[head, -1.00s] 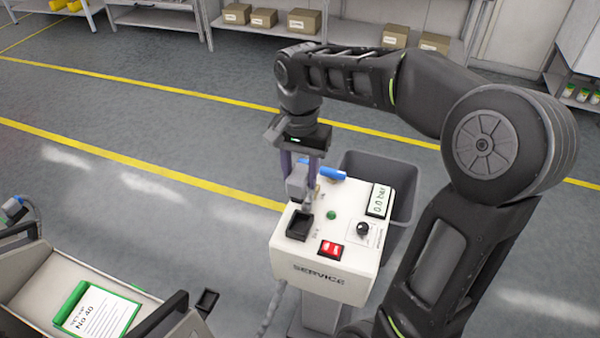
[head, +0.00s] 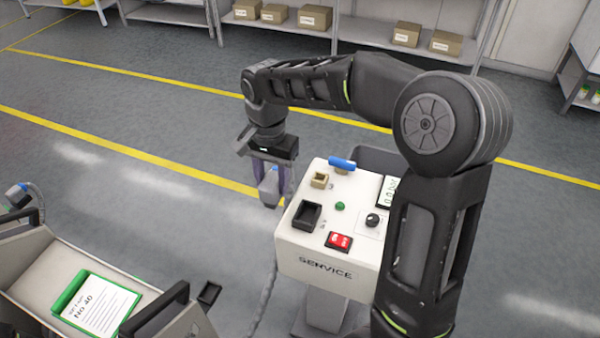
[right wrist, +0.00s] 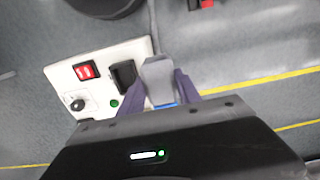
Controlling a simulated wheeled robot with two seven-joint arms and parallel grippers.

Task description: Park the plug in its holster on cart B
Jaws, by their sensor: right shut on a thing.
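My right gripper (head: 270,180) is shut on the grey plug (head: 269,187) and holds it in the air just left of the white service box. The plug (right wrist: 159,78) also shows between the purple fingers (right wrist: 160,97) in the right wrist view. The cart (head: 36,262) at the lower left has a small black open holder (head: 209,293) on its right side; I cannot tell for sure that this cart is cart B. A grey plug-like part (head: 17,195) with a cable sits at its far left corner. My left gripper is not in view.
The service box (head: 315,263) carries an empty black socket (head: 306,215), a red switch (head: 338,241), a green button and a blue lever (head: 342,163). A cable (head: 266,295) hangs beside it. Open floor lies between box and cart.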

